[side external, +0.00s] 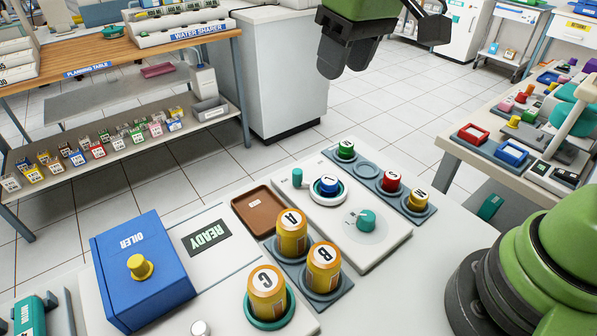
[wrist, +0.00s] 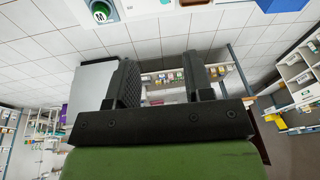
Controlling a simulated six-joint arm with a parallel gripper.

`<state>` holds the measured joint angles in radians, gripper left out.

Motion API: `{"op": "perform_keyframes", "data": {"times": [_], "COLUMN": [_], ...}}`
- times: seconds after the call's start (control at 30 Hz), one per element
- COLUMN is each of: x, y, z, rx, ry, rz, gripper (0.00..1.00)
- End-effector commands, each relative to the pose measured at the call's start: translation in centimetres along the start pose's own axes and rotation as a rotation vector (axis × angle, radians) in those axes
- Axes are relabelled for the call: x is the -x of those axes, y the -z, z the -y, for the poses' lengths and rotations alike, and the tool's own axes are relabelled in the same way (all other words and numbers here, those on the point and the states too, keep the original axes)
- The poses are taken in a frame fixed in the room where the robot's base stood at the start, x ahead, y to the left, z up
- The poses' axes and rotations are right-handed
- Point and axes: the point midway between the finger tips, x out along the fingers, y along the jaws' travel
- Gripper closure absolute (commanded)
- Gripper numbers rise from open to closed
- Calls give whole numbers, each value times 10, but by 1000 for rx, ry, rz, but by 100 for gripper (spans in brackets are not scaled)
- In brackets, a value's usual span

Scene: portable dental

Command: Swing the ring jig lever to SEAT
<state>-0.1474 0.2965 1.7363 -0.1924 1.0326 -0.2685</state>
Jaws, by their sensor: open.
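A white panel (side external: 391,241) on the table carries a teal knob (side external: 365,220) on a round pale dial, a small teal post (side external: 297,177), and a blue-capped piece (side external: 328,185) in a white ring. I take this panel for the ring jig, but no SEAT marking is legible and I cannot tell which teal part is the lever. My gripper (side external: 391,48) is open and empty, high above and behind the panel, well apart from it. In the wrist view both fingers (wrist: 162,72) are spread with nothing between them; the panel's teal parts do not show there.
Green (side external: 346,150), red (side external: 391,181) and yellow (side external: 417,200) capped pieces stand in a grey rack beside the panel. Yellow canisters A (side external: 292,233), B (side external: 323,268) and C (side external: 267,293), a brown tray (side external: 246,214) and a blue OILER box (side external: 143,270) stand left.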

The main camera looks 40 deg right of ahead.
Motion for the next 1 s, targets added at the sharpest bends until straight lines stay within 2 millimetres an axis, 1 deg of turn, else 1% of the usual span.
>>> {"op": "perform_keyframes", "data": {"times": [0.03, 0.1, 0.2, 0.3, 0.4, 0.67, 0.9, 1.0], "x": [-22, -50, -86, -116, -134, -160, -204, -220], "y": [10, 20, 29, 32, 32, 28, 18, 14], "z": [3, 6, 10, 12, 14, 13, 10, 8], "rx": [37, 90, 157, 207, 239, 257, 255, 255], "ry": [-8, -19, -32, -41, -46, -50, -48, -48], "rz": [44, 90, 149, 192, 219, 236, 236, 235], "gripper": [53, 53, 53, 53, 53, 53, 53, 53]}}
